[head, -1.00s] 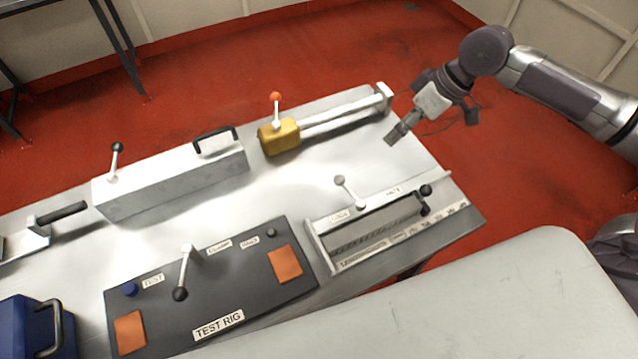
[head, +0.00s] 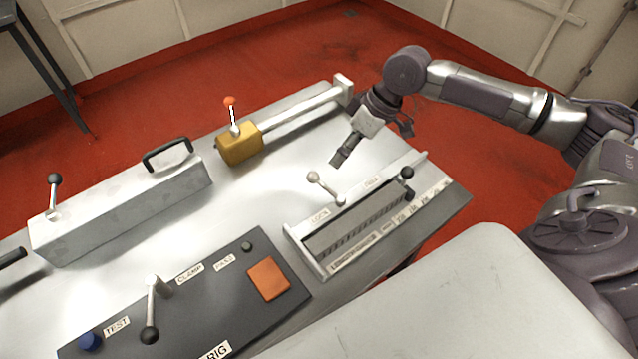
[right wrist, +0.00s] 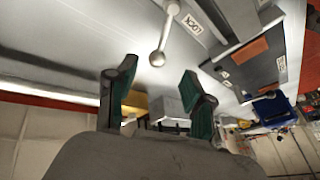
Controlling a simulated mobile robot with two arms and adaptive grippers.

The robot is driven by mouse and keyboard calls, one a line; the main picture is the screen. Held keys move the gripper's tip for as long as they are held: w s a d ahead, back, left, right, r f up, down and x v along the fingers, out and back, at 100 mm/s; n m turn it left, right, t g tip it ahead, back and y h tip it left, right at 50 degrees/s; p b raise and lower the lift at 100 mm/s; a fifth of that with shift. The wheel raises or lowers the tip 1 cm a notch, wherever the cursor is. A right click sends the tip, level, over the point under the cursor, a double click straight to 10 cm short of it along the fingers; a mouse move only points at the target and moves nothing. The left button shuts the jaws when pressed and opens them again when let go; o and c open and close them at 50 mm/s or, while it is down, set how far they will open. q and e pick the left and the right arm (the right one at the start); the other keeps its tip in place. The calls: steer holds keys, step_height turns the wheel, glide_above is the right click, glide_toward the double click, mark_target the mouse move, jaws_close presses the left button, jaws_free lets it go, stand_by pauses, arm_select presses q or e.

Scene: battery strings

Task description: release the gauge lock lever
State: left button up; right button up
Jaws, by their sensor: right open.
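The gauge lock lever (head: 325,187) is a short metal lever with a pale ball knob, on the gauge (head: 350,228) by a LOCK label. It leans back and left in the head view. My right gripper (head: 338,160) is just behind and right of the knob, apparently above the table. In the right wrist view the lever (right wrist: 163,36) hangs from the top edge, its knob beyond the gap between the green-padded fingers. My right gripper (right wrist: 158,82) is open and empty there; the knob looks apart from both fingers. My left gripper is out of view.
A yellow block with a red-knobbed lever (head: 239,148) stands on a rail behind. A grey box with a handle (head: 120,212) is at left. The dark test rig panel (head: 215,300) lies in front. Bare metal tabletop (head: 270,185) surrounds the lever's back side.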

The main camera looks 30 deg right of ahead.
mark_target(319, 181)
steer(key=x, duration=1.1)
steer(key=shift+a+f+p, duration=0.1)
steer(key=shift+f+p, duration=0.15)
steer(key=shift+p, duration=0.1)
steer(key=shift+c, duration=0.3)
jaws_close()
